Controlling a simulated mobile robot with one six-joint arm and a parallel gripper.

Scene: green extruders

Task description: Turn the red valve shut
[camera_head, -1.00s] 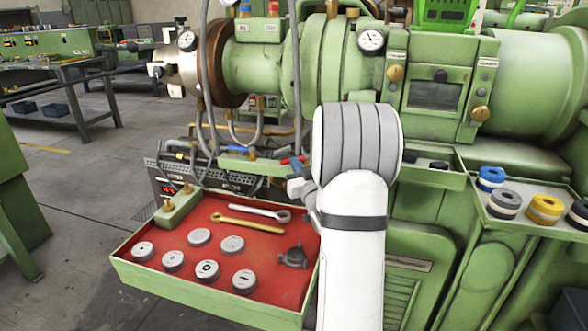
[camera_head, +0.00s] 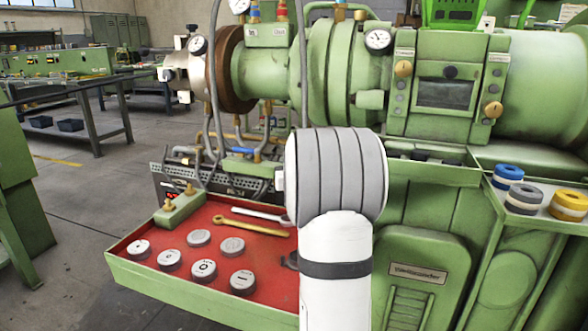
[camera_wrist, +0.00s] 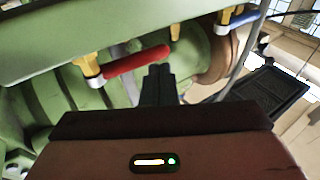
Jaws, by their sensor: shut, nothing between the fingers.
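The red valve handle (camera_wrist: 137,62) shows in the wrist view, left of centre, as a red lever running sideways from a brass fitting (camera_wrist: 90,68). My gripper (camera_wrist: 160,70) is shut and empty, its dark fingertips just below the lever's free right end. I cannot tell whether they touch it. In the head view the white and grey arm hides both the gripper and the red valve. A blue valve handle (camera_wrist: 238,22) sits at the upper right in the wrist view, and also shows in the head view (camera_head: 243,151).
The green extruder (camera_head: 340,70) fills the back, with hoses and pipes hanging below it. A red-lined green tray (camera_head: 262,258) with round dies and wrenches is left of my arm. A shelf with coloured rolls (camera_head: 523,199) is at the right. Open floor lies at the left.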

